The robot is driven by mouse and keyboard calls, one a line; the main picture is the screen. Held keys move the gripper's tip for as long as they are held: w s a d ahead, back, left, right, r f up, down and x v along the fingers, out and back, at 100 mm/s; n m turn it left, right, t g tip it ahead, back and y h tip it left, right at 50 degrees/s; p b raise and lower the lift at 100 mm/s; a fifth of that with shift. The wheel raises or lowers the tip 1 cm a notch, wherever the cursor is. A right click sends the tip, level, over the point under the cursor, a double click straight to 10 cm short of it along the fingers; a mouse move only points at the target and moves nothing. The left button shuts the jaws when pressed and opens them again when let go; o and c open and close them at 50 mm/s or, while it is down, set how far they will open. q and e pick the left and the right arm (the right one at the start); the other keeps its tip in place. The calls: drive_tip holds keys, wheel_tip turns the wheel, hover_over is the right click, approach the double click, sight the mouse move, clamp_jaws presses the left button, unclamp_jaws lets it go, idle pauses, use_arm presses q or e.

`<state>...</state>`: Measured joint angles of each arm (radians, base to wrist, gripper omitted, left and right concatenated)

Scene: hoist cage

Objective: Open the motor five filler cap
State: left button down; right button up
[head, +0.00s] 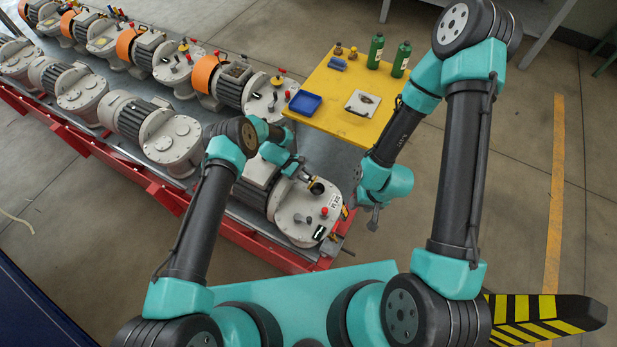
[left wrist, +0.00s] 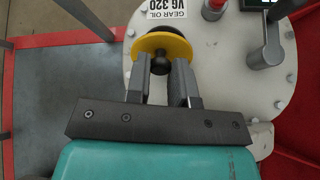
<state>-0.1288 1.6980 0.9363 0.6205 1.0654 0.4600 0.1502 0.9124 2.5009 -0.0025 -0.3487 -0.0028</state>
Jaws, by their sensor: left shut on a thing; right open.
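The nearest motor (head: 301,214) has a round grey-white top plate with small fittings. In the left wrist view its plate (left wrist: 232,70) carries a yellow round filler cap (left wrist: 147,46) with a black knob beside a white label (left wrist: 160,8) that reads "GEAR OIL V6 320". My left gripper (left wrist: 161,75) is shut on the black knob of the cap. In the head view my left gripper (head: 307,182) is over the plate, and the cap is partly hidden there. My right gripper (head: 374,212) is open and empty, to the right of the motor and clear of it.
A yellow table (head: 325,102) behind holds a blue tray (head: 305,102), a white pad (head: 362,103), green bottles (head: 376,51) and small jars. Several other motors (head: 172,140) stand in rows on the red-framed rack (head: 165,195). A red fitting (left wrist: 213,8) and a grey lever (left wrist: 268,50) stand near the cap.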

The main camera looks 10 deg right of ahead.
use_arm(q)
drive_tip(key=shift+w+a+h, duration=0.15)
drive_tip(key=shift+h, duration=0.15)
drive_tip(key=c, duration=1)
unclamp_jaws()
drive_tip(key=v, duration=1.7)
drive_tip(key=shift+w+a+f, duration=0.15)
drive_tip(key=shift+w+f, duration=0.05)
drive_tip(key=shift+w, duration=0.15)
